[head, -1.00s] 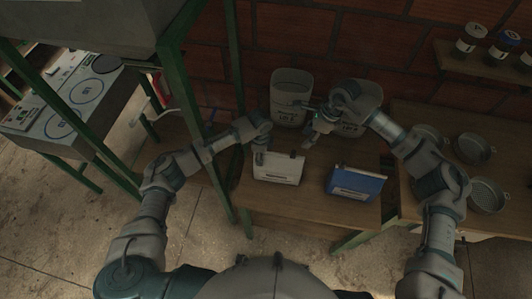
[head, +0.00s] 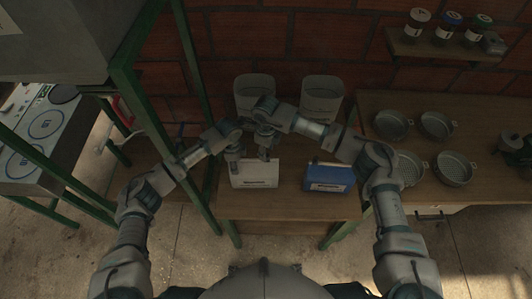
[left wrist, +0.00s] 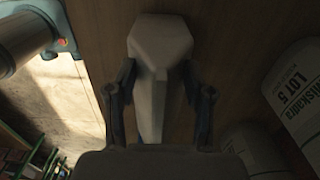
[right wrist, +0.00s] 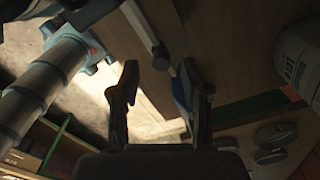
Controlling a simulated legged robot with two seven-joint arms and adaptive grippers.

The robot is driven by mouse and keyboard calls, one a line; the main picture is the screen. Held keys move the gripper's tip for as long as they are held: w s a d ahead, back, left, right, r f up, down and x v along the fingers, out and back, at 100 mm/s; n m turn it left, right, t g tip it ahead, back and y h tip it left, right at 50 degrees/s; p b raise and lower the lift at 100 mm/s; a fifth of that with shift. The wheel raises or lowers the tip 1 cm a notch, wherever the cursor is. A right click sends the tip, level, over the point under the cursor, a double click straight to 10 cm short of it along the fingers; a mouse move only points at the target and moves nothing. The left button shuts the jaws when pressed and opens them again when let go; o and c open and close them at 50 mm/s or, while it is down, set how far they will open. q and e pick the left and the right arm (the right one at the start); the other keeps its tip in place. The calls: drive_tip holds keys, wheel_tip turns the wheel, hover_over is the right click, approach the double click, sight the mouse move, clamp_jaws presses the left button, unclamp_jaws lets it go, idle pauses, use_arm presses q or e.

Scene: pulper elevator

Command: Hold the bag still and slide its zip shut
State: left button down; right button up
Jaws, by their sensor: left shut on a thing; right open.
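The white bag (head: 255,177) stands upright on the table, with a dark label line on its front. My left gripper (head: 236,163) is at its upper left. In the left wrist view, its fingers are around the pale bag (left wrist: 155,85). My right gripper (head: 267,152) is above the bag's right part, open. In the right wrist view, the bag's pale top edge (right wrist: 140,22) lies beyond the fingers. A small grey knob (right wrist: 160,56), perhaps the zip pull, shows near the gap between the fingertips. The zip itself is too dark to make out.
Two pale containers (head: 321,98) stand behind, against the brick wall. Several round pans (head: 437,125) lie on the right-hand bench. A green metal post (head: 196,190) rises close to my left arm. The front table strip is clear.

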use_arm(q)
drive_tip(key=shift+s+f, duration=0.1)
drive_tip(key=shift+f, duration=0.1)
use_arm(e)
drive_tip(key=shift+a+f, duration=0.1)
drive_tip(key=shift+f, duration=1.3)
clamp_jaws()
use_arm(q)
drive_tip(key=shift+a, duration=0.15)
use_arm(e)
drive_tip(key=shift+d, duration=1.3)
unclamp_jaws()
use_arm(q)
drive_tip(key=shift+f, duration=0.1)
use_arm(e)
wheel_tip(320, 180, up, 12)
use_arm(q)
drive_tip(key=shift+s, duration=0.1)
use_arm(e)
drive_tip(key=shift+s+d, duration=0.1)
